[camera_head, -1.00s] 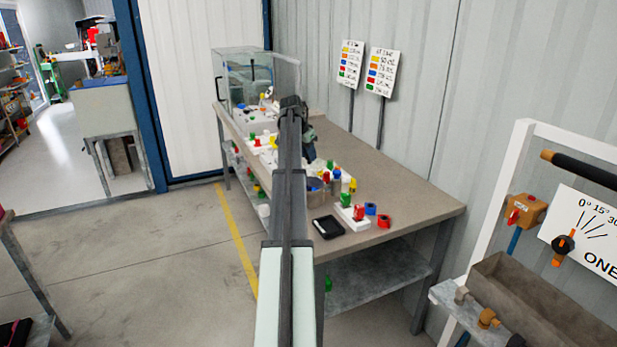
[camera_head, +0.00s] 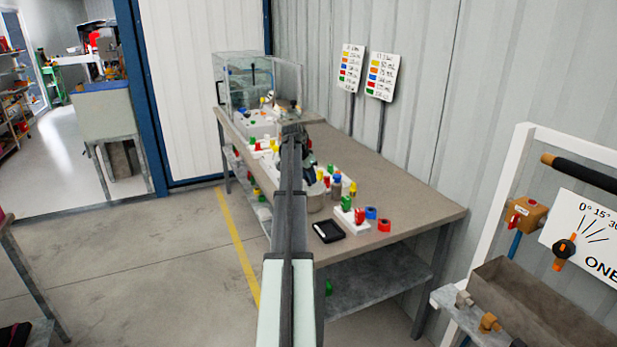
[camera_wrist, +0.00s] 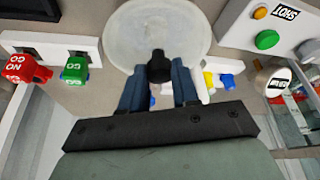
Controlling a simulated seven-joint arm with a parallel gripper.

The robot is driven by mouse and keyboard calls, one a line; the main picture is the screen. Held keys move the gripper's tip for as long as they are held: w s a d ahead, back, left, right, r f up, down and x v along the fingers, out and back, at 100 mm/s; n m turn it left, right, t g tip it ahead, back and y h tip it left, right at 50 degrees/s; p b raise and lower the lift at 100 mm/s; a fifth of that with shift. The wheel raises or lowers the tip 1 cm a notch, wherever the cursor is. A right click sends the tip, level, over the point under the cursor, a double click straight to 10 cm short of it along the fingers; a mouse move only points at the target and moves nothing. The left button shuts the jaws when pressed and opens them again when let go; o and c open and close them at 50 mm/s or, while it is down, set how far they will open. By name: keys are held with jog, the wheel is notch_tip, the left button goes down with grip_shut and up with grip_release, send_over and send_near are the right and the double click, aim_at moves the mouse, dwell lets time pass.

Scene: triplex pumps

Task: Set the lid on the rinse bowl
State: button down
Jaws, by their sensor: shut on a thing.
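The lid (camera_wrist: 155,28) is a pale, round disc with a black knob (camera_wrist: 159,66) in the wrist view. My gripper (camera_wrist: 160,85) has its blue fingers on both sides of the knob and is shut on it. In the head view my arm largely hides my gripper over the bench. In the wrist view no bowl can be made out beneath the lid.
The bench (camera_head: 400,195) has free room at its right. A red block (camera_wrist: 25,68), a green block (camera_wrist: 75,68) and a white box with a green button (camera_wrist: 267,40) lie around the lid. A clear tank (camera_head: 240,80) stands at the back, and a black tablet (camera_head: 328,231) at the front.

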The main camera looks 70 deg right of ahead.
jog(key=c, duration=0.8)
grip_release()
jog(key=shift+f, duration=0.1)
jog(key=shift+c, duration=0.2)
jog(key=v, duration=1.2)
